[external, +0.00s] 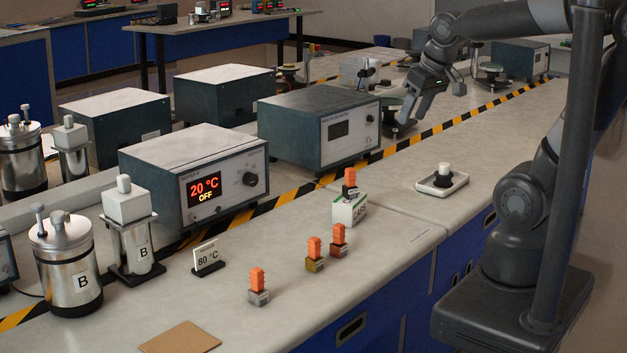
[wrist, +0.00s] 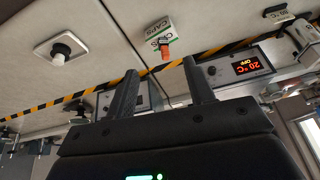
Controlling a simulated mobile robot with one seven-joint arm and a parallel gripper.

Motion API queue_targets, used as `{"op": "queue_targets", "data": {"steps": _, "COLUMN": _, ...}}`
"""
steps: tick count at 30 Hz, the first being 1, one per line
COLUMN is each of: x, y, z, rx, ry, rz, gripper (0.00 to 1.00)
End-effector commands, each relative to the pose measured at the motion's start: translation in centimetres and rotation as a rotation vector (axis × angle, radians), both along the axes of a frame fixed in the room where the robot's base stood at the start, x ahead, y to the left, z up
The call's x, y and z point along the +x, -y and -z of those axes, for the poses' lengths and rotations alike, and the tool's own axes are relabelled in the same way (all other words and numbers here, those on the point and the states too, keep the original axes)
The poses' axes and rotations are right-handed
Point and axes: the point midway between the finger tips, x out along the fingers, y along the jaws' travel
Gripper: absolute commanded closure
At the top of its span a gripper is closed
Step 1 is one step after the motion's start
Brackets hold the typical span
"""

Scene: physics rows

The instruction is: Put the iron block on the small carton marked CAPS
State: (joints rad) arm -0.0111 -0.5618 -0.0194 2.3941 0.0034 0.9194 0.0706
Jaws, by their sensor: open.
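The small white and green carton marked CAPS (external: 348,211) stands on the bench near its middle. A dark block with an orange ribbed grip (external: 350,190), which looks like the iron block, sits upright on top of the carton. In the wrist view the carton (wrist: 158,27) is at the top, with the orange grip (wrist: 165,48) below its lettering; the metal of the block is hard to make out there. My gripper (external: 408,112) is open and empty, raised above the bench well behind and to the right of the carton. Its two fingers also show in the wrist view (wrist: 160,82).
Silver (external: 258,298), brass-coloured (external: 315,264) and reddish-brown (external: 339,250) blocks with orange grips stand in front of the carton. A white dish (external: 442,186) holds a white-topped piece. The heater reading 20 °C OFF (external: 195,180) and an 80 °C sign (external: 208,257) stand left.

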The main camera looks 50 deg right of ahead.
Motion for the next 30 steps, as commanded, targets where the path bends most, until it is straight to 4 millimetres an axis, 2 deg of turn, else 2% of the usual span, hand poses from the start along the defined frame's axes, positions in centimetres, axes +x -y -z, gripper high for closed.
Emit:
{"op": "queue_targets", "data": {"steps": 3, "x": -2.4, "y": -0.1, "z": -0.2, "rx": -0.021, "ry": 0.056, "rz": -0.034, "gripper": 0.51}}
{"op": "queue_targets", "data": {"steps": 9, "x": -4.3, "y": -0.2, "z": 0.0, "rx": -0.042, "ry": 0.099, "rz": -0.065, "gripper": 0.51}}
{"op": "queue_targets", "data": {"steps": 30, "x": -4.4, "y": -0.2, "z": 0.1, "rx": -0.044, "ry": 0.102, "rz": -0.069, "gripper": 0.51}}
